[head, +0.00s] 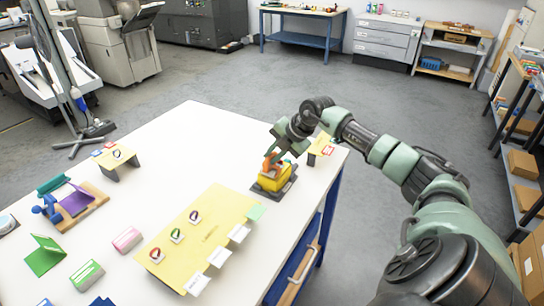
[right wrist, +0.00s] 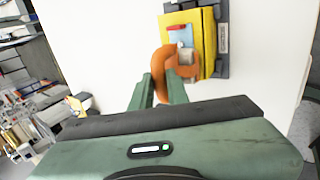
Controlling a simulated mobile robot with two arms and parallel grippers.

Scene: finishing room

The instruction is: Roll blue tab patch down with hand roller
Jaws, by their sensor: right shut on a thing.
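My right gripper (head: 273,155) is shut on the orange handle of the hand roller (right wrist: 160,62), over the yellow block (head: 270,183) near the table's right edge. In the right wrist view the yellow block (right wrist: 208,45) sits in a dark base (right wrist: 223,68). A light blue patch (right wrist: 178,36) with a red strip lies on the block. The roller's pale cylinder is at the patch's lower end; I cannot tell whether it presses on it. In the head view the gripper and roller hide the patch. My left gripper is not in view.
A yellow mat (head: 210,237) with several round pieces and white tags lies left of the block. A small wooden stand (head: 319,147) is just behind it to the right. Another stand (head: 116,160) and a wooden board (head: 88,208) are at the left. The table's back middle is clear.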

